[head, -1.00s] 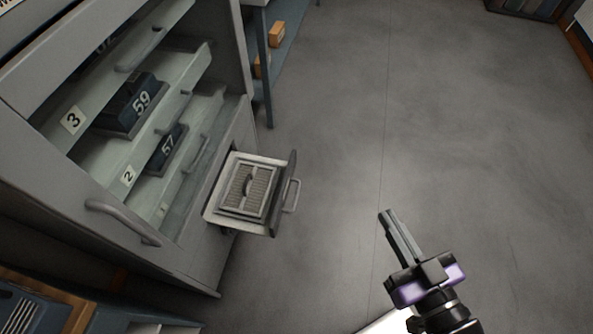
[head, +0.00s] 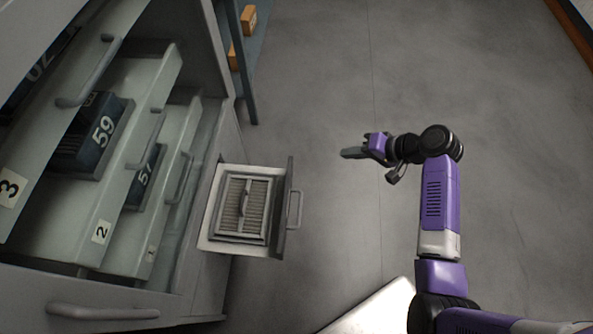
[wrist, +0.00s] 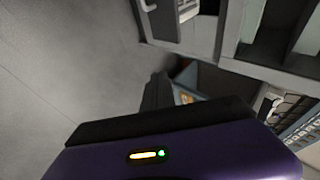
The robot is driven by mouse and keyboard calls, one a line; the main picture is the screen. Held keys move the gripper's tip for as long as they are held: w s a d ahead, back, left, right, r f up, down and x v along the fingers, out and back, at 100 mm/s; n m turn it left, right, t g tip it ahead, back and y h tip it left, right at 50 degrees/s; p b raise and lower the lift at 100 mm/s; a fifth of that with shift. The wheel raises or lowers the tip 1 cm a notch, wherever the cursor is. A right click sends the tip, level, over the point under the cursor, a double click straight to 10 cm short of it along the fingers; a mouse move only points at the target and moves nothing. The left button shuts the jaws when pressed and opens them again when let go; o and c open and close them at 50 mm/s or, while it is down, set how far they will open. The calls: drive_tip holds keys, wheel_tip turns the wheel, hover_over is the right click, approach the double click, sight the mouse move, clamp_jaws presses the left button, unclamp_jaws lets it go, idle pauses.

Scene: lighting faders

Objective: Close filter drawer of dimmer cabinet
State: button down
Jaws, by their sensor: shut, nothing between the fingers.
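The filter drawer (head: 208,243) stands pulled out of the lower part of the grey dimmer cabinet (head: 207,285) in the head view. A framed, pleated filter (head: 243,207) lies in it. The drawer's dark front panel (head: 288,190) faces right and carries a grey handle (head: 295,210). My gripper (head: 345,153) is shut and empty, to the right of the handle and a little higher in the picture, apart from it and pointing left. In the wrist view the shut fingers (wrist: 157,90) show dark, and a handle (wrist: 148,5) shows at the top edge.
Several upper cabinet drawers, with units marked 59 (head: 104,132) and 57, also stand out to the left. A shelf with orange boxes (head: 249,18) is at the top. The floor (head: 480,130) around my gripper is clear.

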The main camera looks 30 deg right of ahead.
drive_tip(key=s+a+f+n+g+y, duration=0.1)
drive_tip(key=s+a+g+y, duration=0.15)
drive_tip(key=s+a, duration=0.2)
drive_tip(key=b, duration=0.2)
hover_over(300, 192)
drive_tip(key=shift+f, duration=3.4)
drive_tip(key=shift+w, duration=0.1)
drive_tip(key=w+a, duration=0.4)
drive_tip(key=a, duration=0.2)
drive_tip(key=w+a, duration=0.4)
drive_tip(key=a, duration=0.2)
drive_tip(key=w+a+b, duration=0.1)
drive_tip(key=w+a, duration=0.4)
drive_tip(key=shift+a, duration=0.4)
drive_tip(key=shift+w+a, duration=0.35)
drive_tip(key=shift+a, duration=0.1)
drive_tip(key=shift+r, duration=0.1)
